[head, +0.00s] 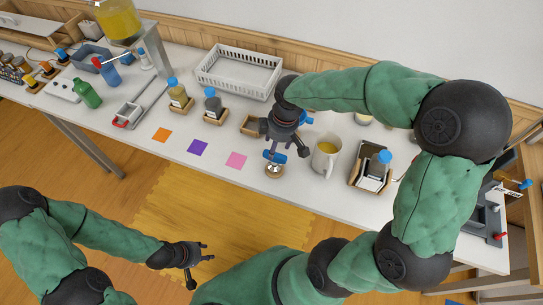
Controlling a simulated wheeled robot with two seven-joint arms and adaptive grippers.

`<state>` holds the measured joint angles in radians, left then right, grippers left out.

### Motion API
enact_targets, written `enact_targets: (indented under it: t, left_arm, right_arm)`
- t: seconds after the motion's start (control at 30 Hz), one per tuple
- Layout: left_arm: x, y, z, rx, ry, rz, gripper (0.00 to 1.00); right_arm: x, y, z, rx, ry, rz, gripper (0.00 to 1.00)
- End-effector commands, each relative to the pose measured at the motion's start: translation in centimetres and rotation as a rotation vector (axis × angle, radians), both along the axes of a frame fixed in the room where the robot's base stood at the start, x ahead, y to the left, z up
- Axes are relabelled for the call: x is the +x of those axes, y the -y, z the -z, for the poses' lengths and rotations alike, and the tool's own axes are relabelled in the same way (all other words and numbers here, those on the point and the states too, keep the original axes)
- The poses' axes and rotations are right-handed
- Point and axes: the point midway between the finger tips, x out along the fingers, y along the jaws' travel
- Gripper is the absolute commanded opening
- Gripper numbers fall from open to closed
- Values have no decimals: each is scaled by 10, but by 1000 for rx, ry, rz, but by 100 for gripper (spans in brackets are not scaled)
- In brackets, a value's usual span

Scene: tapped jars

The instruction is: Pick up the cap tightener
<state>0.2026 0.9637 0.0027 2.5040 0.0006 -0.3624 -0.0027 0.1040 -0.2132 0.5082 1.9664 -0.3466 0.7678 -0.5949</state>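A small tool with a blue crossbar and a round silver base, which looks like the cap tightener (274,169), stands upright near the table's front edge. My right gripper (284,143) is directly above and behind it in the picture, pointing down. Its fingers look spread apart and it appears empty; whether it touches the blue bar cannot be told. My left gripper (200,270) is open and empty, low in front of the table over the floor.
A mug with yellow liquid (326,155) stands close right of the tool. A bottle in a wooden box (371,172) is farther right. A white basket (238,73) sits behind.

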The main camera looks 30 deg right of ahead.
Motion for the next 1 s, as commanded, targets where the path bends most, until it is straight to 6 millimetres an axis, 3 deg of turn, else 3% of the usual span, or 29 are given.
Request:
enact_targets:
  t: [0.13,0.43,0.7,1.0]
  left_arm:
    - [0,0,10,0,0,0,40]
    - [1,0,19,0,1,0,40]
    - [1,0,37,0,1,0,40]
    - [1,0,37,0,1,0,40]
  right_arm:
    - [2,-2,26,1,-4,1,60]
    - [5,-1,47,1,-1,2,60]
    - [8,0,84,2,-1,1,60]
    - [9,0,87,1,1,2,57]
